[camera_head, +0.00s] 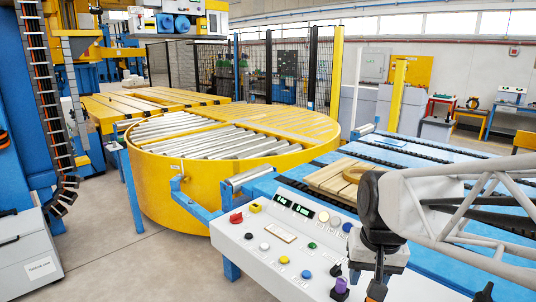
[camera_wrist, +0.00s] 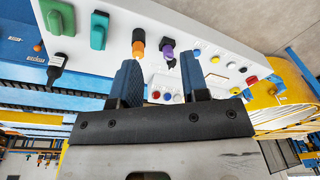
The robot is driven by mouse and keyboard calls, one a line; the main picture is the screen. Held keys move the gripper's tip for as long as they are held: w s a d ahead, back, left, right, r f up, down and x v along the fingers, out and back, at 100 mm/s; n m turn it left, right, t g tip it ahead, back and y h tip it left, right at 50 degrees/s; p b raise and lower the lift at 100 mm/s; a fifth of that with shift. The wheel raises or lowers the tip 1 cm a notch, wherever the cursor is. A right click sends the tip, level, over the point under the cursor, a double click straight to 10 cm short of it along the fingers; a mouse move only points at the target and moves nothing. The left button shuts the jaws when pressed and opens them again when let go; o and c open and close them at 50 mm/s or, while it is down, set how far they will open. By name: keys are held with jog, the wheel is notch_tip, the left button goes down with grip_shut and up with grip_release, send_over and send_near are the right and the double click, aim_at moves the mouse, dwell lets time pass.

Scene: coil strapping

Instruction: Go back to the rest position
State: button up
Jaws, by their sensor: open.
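My gripper (camera_head: 380,262) is at the lower right of the head view, low over the near right part of the white control panel (camera_head: 262,262). In the wrist view its two dark blue fingers (camera_wrist: 160,82) stand apart with nothing held between them. The panel (camera_wrist: 225,50) fills the space beyond the fingertips. An orange-topped knob (camera_wrist: 138,42) and a purple knob (camera_wrist: 168,48) show just beyond the fingers. The purple knob also shows in the head view (camera_head: 341,285). Whether a finger touches the panel cannot be told.
Coloured buttons and a red knob (camera_head: 236,217) cover the panel. A large yellow round roller table (camera_head: 170,190) stands behind it. A blue conveyor (camera_head: 430,160) with a wooden pallet (camera_head: 330,180) lies behind my arm. Green knobs (camera_wrist: 98,30) sit at the panel's other end.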

jog(key=s+n+t, duration=0.1)
jog(key=s, duration=0.8)
jog(key=shift+a+f+n+h, duration=0.25)
jog(key=shift+n+h, duration=0.05)
jog(key=shift+n, duration=0.1)
jog(key=shift+w, duration=0.1)
dwell(0.5)
